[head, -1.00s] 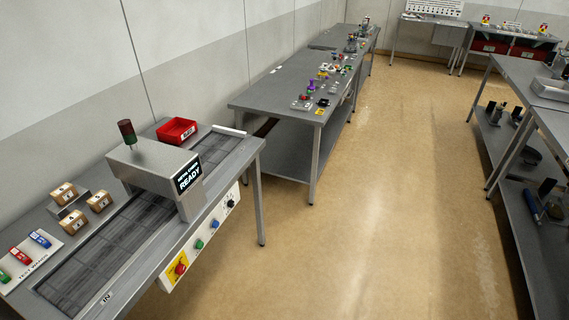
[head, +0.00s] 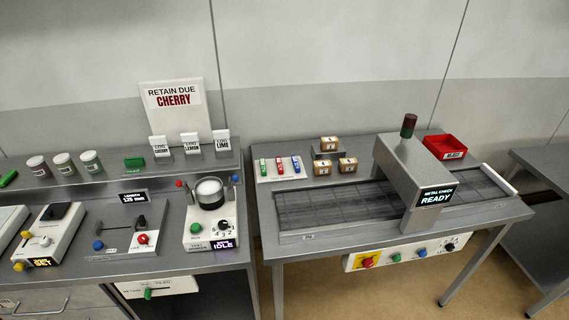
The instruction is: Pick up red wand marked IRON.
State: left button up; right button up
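In the head view, three small wands stand on a white test wand card (head: 281,171) at the left back of the metal check table. The red wand (head: 280,165) is in the middle, between a green wand (head: 263,167) on its left and a blue wand (head: 296,164) on its right. Their markings are too small to read. Neither of my grippers shows in this view.
The metal check machine (head: 408,175) straddles a dark conveyor (head: 330,206), its display reading READY. Several small boxes (head: 329,143) sit behind the conveyor, beside the wands. A red reject bin (head: 444,147) is at the back right. Another bench (head: 100,262) with instruments adjoins on the left.

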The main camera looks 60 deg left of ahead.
aim_at(279, 165)
jog(key=j+u, duration=0.1)
jog(key=u, duration=0.3)
jog(key=j+u, duration=0.15)
jog(key=u, duration=0.25)
jog(key=j+u, duration=0.15)
jog(key=u, duration=0.25)
jog(key=j+u, duration=0.15)
jog(key=u, duration=0.25)
jog(key=k, duration=0.05)
